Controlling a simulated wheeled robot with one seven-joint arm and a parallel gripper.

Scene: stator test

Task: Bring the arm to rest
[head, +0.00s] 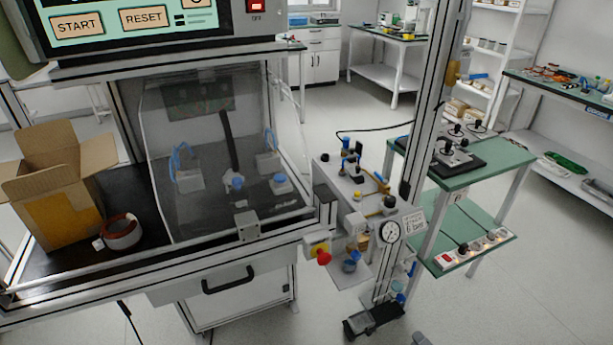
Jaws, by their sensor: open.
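Neither my arm nor my gripper can be made out in the head view. A small grey shape (420,339) is cut off by the bottom edge, and I cannot tell what it is. A ring-shaped part with a reddish winding (122,233), which looks like a stator, lies on the dark bench top. It sits beside an open cardboard box (68,212), outside the clear enclosure.
The test bench (160,262) fills the left, with a clear enclosure (215,150) and a START/RESET screen (120,22). A red stop button (323,257) and gauge (390,232) sit at its right. A green-topped table (490,164) stands right. Floor is clear front right.

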